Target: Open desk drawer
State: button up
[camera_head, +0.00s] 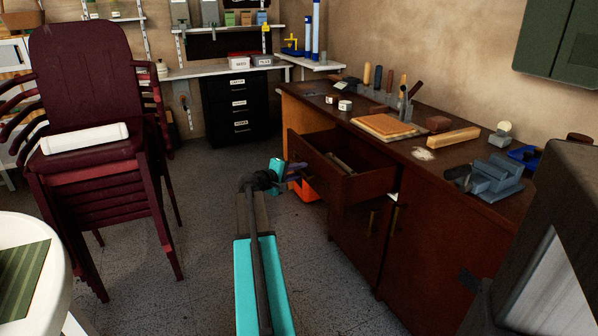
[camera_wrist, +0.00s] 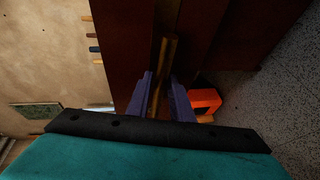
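The wooden desk (camera_head: 362,240) stands on the right, and its upper drawer (camera_head: 365,184) is pulled well out, with a few items lying inside. My gripper (camera_head: 302,171) is at the front of this drawer, where the arm and the drawer front partly hide the handle. In the wrist view, the two purple fingers of my gripper (camera_wrist: 161,84) lie on either side of the brass drawer handle (camera_wrist: 168,48) and appear shut on it. The dark red-brown drawer front (camera_wrist: 130,50) fills the area behind the handle.
An orange object (camera_head: 308,190) is low behind my gripper; it also shows in the wrist view (camera_wrist: 205,102). Stacked maroon chairs (camera_head: 85,90) and a white round table (camera_head: 30,225) stand left. Tools and boards cover the desktop. Floor (camera_head: 205,200) left of my arm is clear.

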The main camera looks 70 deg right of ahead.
jog(key=p+v, duration=0.2)
jog(key=v, duration=1.1)
jog(key=shift+a, duration=0.3)
jog(key=shift+w+r, duration=0.1)
jog(key=shift+w, duration=0.05)
